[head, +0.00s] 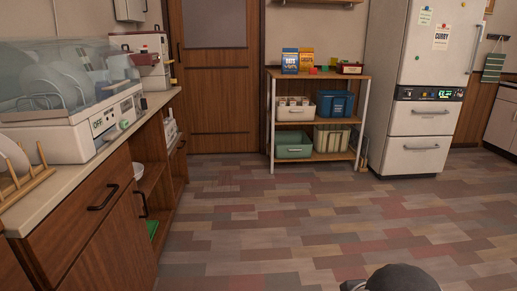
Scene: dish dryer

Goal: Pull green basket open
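A green basket (294,145) sits on the lowest shelf of a small wooden shelf unit near the back wall, at its left side. Its front faces me, and it looks fully seated on the shelf. My gripper is not visible in the head view. A dark rounded shape at the bottom edge of the picture looks like part of my own body, and the basket is well beyond it across the floor.
A white basket (295,109) stands above the green one, with a blue basket (335,103) to its right. A white fridge (410,150) stands right of the shelf unit (318,157). A wooden counter (105,205) runs along the left. The floor (300,220) between is clear.

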